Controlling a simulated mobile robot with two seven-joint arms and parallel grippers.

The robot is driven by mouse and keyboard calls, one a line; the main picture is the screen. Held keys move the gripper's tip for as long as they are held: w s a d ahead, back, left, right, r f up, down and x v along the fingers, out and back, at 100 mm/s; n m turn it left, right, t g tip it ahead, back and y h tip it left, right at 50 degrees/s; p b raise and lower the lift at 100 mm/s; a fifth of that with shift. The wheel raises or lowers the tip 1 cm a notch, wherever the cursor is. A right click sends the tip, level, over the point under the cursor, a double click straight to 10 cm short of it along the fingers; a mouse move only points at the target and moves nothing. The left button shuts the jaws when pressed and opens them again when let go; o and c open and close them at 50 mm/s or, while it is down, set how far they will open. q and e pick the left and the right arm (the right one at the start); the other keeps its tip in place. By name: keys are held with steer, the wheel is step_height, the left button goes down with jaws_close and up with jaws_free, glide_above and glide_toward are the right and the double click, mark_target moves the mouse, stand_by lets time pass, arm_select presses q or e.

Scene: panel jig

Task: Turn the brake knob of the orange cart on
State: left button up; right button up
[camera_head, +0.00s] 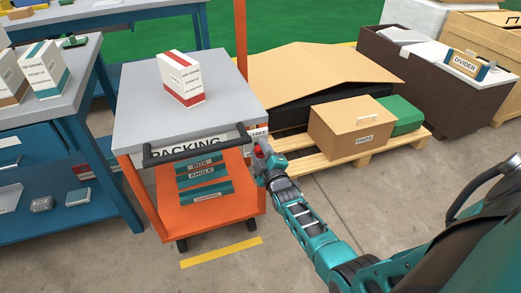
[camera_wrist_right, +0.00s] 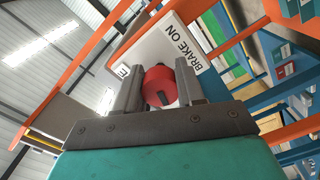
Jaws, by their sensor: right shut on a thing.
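The orange cart (camera_head: 210,205) stands in the middle of the head view, with a grey top and a black push handle. Its red brake knob (camera_head: 258,149) is at the right front corner, below a small plate reading FREE (camera_head: 259,132). My right gripper (camera_head: 262,158) reaches it from the lower right. In the right wrist view the round red knob (camera_wrist_right: 160,84) sits between the two fingers, which are shut on it. A BRAKE ON label (camera_wrist_right: 187,45) is beside the knob; another label is mostly hidden by a finger. My left gripper is not in view.
A white box with a red band (camera_head: 181,78) stands on the cart top. A pallet (camera_head: 325,160) with a PADS carton (camera_head: 349,130) is close on the right. A blue workbench (camera_head: 60,150) is on the left. The floor in front is clear.

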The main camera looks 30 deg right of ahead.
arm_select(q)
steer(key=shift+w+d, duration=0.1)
arm_select(e)
steer(key=shift+f+n, duration=0.1)
steer(key=shift+n, duration=1.5)
steer(key=shift+d, duration=0.1)
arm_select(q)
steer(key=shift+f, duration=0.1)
arm_select(e)
steer(key=o, duration=1)
steer(key=shift+s, duration=0.15)
